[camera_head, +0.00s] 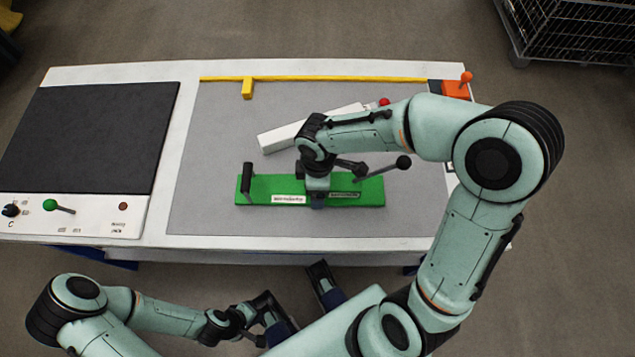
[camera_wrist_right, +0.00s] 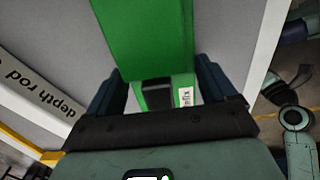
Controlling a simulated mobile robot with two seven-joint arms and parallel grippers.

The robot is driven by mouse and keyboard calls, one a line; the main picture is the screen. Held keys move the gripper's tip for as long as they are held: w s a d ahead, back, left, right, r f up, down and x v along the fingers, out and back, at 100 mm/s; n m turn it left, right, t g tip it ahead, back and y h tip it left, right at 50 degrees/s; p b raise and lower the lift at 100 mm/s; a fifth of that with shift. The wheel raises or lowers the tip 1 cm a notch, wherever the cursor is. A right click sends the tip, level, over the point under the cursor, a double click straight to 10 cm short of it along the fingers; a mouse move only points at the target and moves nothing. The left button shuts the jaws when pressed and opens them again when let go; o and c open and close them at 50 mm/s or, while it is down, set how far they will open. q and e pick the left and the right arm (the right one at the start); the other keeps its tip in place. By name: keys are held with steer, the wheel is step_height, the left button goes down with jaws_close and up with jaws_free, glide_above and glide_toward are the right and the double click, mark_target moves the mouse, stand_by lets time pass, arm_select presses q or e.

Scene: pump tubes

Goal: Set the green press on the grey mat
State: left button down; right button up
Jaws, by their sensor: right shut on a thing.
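The green press (camera_head: 262,186) is a long green bar with a black upright handle at its left end and white labels. It lies over the lower middle of the grey mat (camera_head: 220,130); whether it touches the mat is hard to tell. It also shows in the right wrist view (camera_wrist_right: 146,38). My right gripper (camera_head: 318,192) comes down over its middle and is shut on it, with dark fingers on both sides in the right wrist view (camera_wrist_right: 160,88). My left gripper (camera_head: 300,308) is open and empty in front of the table's near edge.
A white depth rod box (camera_head: 285,138) lies behind the press. A yellow strip (camera_head: 330,78) runs along the mat's far edge. A dark panel (camera_head: 85,135) fills the table's left, with a control strip (camera_head: 95,215) in front. A wire cage (camera_head: 575,30) stands back right.

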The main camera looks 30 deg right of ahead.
steer(key=o, duration=1.5)
steer(key=shift+f, duration=0.1)
steer(key=shift+o, duration=0.2)
step_height(320, 180, up, 12)
steer(key=p, duration=0.2)
steer(key=shift+r+p, duration=0.2)
steer(key=shift+p, duration=0.2)
